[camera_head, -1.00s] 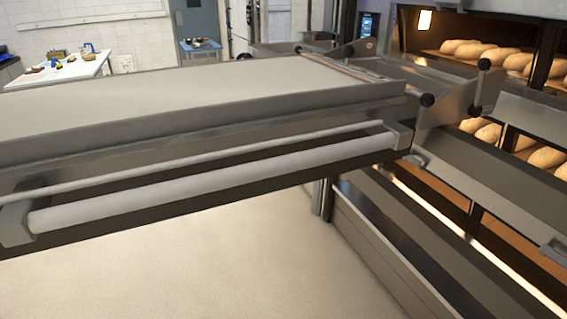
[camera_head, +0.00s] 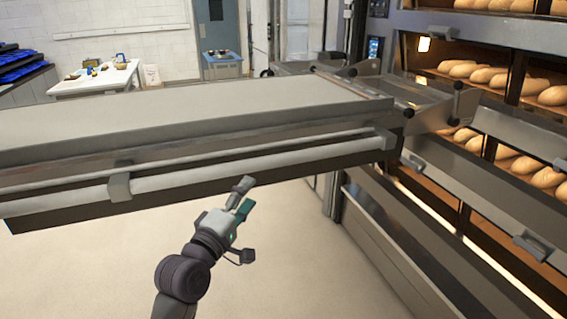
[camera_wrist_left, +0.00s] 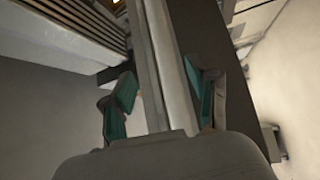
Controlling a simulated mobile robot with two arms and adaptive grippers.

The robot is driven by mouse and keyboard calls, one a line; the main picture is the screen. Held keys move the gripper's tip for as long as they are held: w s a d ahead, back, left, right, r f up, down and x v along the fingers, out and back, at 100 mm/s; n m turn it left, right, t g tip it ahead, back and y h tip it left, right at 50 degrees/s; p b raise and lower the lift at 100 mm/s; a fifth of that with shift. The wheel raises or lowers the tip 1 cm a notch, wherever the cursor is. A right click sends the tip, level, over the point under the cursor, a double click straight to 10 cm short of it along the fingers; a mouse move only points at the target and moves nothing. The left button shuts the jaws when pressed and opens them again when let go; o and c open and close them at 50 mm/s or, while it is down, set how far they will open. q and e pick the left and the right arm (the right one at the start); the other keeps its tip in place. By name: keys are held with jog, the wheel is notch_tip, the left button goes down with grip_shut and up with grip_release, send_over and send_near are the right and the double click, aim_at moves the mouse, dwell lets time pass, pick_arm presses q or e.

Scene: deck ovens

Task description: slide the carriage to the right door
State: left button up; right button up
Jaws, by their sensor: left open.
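The carriage (camera_head: 190,118) is a long flat loader with a pale belt top, standing in front of the deck ovens. A light handle bar (camera_head: 240,164) runs along its near side on grey brackets. My left gripper (camera_head: 244,195) is open just below this bar in the head view. In the left wrist view the bar (camera_wrist_left: 170,75) lies between the two spread teal-padded fingers (camera_wrist_left: 163,100); I cannot tell whether they touch it. The right oven door (camera_head: 480,185) cannot be told for sure from the other doors. My right gripper is not in view.
The deck ovens (camera_head: 500,125) hold bread loaves behind their openings at the right. A door handle bracket (camera_head: 533,247) sticks out at lower right. A white table (camera_head: 95,80) stands far back left. The floor below the carriage is clear.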

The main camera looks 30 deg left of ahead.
aim_at(270, 167)
pick_arm(q)
jog(key=w, duration=0.2)
jog(key=w+p, duration=0.1)
jog(key=w, duration=0.1)
jog(key=w+a+r+p, duration=0.1)
jog(key=w, duration=0.2)
jog(key=w+p, duration=0.1)
jog(key=w, duration=0.3)
jog(key=w+p, duration=0.1)
jog(key=w, duration=0.1)
jog(key=shift+w+a+r+p, duration=0.15)
jog(key=shift+w+r+p, duration=0.15)
jog(key=shift+w, duration=0.1)
jog(key=shift+c, duration=0.5)
jog(key=shift+f, duration=0.1)
grip_shut()
